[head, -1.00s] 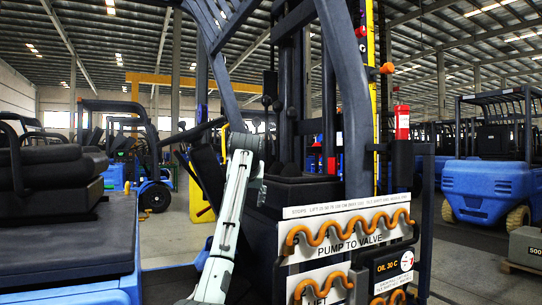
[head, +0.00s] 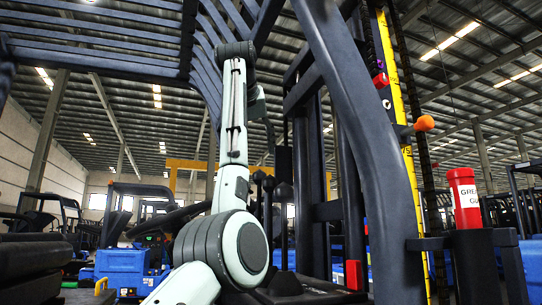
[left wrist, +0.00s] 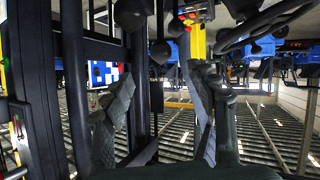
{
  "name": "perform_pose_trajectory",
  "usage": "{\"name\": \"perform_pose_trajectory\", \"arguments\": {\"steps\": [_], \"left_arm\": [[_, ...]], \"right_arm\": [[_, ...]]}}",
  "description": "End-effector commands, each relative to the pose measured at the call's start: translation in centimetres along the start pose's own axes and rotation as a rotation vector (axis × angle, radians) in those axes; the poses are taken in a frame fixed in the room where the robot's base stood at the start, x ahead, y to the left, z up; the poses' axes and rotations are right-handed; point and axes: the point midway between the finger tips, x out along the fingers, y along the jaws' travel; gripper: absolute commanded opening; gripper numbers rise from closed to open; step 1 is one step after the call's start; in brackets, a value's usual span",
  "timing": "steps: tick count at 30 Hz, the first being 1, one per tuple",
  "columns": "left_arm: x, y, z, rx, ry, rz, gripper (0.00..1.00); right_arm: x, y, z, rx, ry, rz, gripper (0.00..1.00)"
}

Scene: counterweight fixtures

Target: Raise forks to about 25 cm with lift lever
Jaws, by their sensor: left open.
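Several black-knobbed levers (head: 284,192) stand upright in the cab, right of my left arm in the head view; I cannot tell which is the lift lever. In the left wrist view, dark round knobs (left wrist: 160,51) show near and beyond my left gripper (left wrist: 158,78). Its two grey fingers are wide apart with nothing held between them. In the head view its fingers are hard to make out against the dark cab. A yellow height scale (head: 403,150) runs up the mast, with an orange knob (head: 424,123) beside it. The forks are not in view. My right gripper is not in view.
A thick dark cab post (head: 365,140) rises right of the levers, and the overhead guard (head: 100,45) spans above. A red canister (head: 465,198) stands at the right. A blue forklift (head: 125,265) is behind at the left.

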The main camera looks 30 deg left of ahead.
Motion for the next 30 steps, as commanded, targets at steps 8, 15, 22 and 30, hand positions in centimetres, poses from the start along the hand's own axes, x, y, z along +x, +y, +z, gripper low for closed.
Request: {"name": "perform_pose_trajectory", "arguments": {"steps": [8,15,22,30], "left_arm": [[2.0,-0.1,-0.1,-0.001,-0.001,0.0,0.59],[6.7,-0.1,-0.2,-0.001,-0.003,-0.001,0.59],[10.1,-0.1,-0.1,-0.001,0.0,0.0,0.59],[11.5,-0.1,-0.2,-0.002,0.003,0.001,0.59]], "right_arm": [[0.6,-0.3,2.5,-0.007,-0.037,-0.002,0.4],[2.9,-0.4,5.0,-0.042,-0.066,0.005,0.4],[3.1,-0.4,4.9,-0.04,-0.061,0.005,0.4],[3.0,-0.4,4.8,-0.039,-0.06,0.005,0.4]]}}
